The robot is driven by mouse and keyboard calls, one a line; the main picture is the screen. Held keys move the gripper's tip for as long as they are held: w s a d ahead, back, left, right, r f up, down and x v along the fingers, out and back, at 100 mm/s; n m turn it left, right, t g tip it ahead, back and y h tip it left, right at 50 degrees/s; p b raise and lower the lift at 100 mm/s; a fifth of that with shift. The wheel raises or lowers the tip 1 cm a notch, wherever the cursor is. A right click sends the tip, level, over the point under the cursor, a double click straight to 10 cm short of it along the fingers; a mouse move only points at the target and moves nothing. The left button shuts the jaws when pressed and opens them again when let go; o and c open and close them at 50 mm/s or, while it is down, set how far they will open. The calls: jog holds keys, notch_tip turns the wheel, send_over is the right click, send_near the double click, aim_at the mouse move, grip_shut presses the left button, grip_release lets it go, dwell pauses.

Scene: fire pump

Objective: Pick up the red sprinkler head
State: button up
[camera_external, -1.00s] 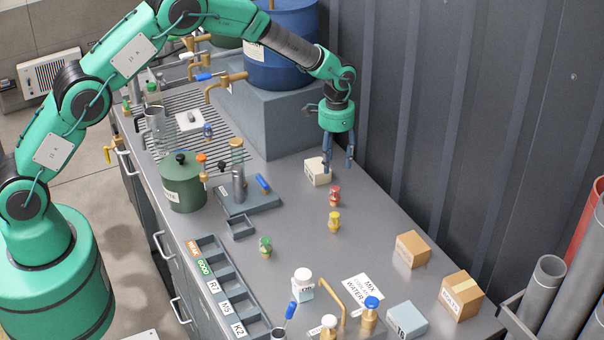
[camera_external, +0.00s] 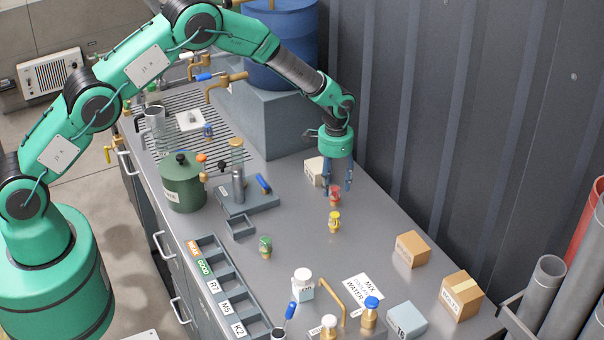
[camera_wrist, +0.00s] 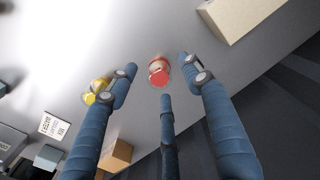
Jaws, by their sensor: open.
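The red sprinkler head (camera_external: 335,194) stands upright on the grey counter, just behind a yellow sprinkler head (camera_external: 334,222). My gripper (camera_external: 338,186) is open and empty, pointing down close above the red head in the outside view. In the wrist view the red head (camera_wrist: 158,72) shows between the spread blue fingers of my gripper (camera_wrist: 162,85), apart from them. The yellow head (camera_wrist: 97,90) there lies beside the left finger, partly hidden by it. A green sprinkler head (camera_external: 265,247) stands farther left on the counter.
A beige box (camera_external: 314,171) stands just behind my gripper, against its left side. The ribbed wall (camera_external: 450,120) bounds the right side. Counter around the yellow head is clear.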

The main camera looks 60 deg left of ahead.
aim_at(334, 195)
jog(key=shift+f, duration=0.1)
jog(key=shift+d+f, duration=0.2)
jog(key=shift+f, duration=2.3)
grip_shut()
